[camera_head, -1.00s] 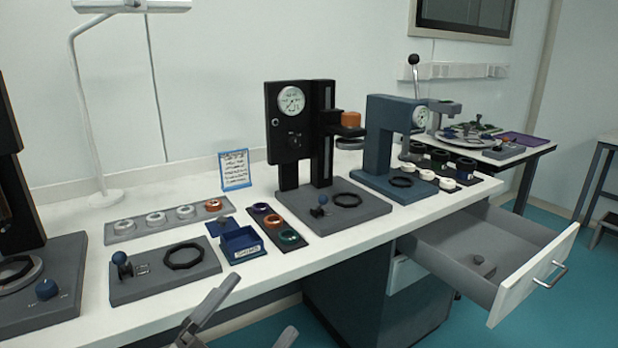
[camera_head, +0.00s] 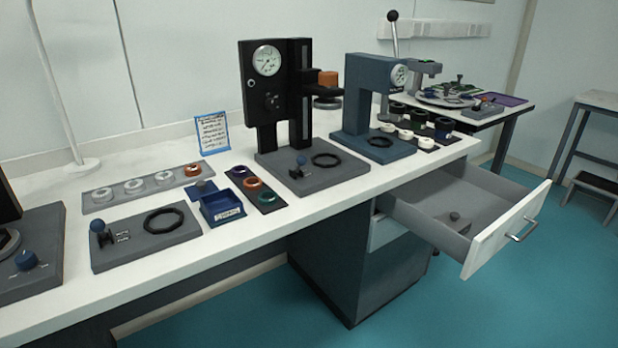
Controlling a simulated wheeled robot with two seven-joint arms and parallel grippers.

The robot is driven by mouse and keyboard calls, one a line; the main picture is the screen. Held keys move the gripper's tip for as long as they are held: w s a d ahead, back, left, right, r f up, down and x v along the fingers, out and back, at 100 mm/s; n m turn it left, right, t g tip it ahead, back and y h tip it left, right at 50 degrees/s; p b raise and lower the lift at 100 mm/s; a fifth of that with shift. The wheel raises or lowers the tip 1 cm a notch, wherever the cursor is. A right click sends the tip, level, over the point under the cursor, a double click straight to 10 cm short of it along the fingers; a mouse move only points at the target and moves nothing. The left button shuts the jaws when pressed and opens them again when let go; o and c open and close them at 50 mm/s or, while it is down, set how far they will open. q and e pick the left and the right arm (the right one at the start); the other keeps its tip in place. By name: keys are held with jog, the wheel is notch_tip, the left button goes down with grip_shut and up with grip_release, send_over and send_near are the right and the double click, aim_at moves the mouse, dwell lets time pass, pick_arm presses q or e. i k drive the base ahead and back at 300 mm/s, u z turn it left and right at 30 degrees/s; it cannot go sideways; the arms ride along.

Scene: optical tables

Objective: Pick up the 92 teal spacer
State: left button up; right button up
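A teal ring (camera_head: 266,198) lies in the nearest place of a dark tray (camera_head: 276,206) on the white bench. Behind it in the same tray are an orange ring (camera_head: 252,184) and a purple ring (camera_head: 240,171). Any number on the teal ring is too small to read. Neither of my grippers shows in the head view now.
A blue labelled bin (camera_head: 222,208) stands just left of the dark tray. A black gauge press (camera_head: 268,100) and a blue press (camera_head: 368,100) stand to the right. An open drawer (camera_head: 492,243) juts out at the right front. The teal floor before the bench is clear.

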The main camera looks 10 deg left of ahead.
aim_at(265, 202)
jog(key=z, duration=0.5)
jog(key=i, duration=0.75)
jog(key=u, duration=1.55)
jog(key=i, duration=0.5)
jog(key=z, duration=0.1)
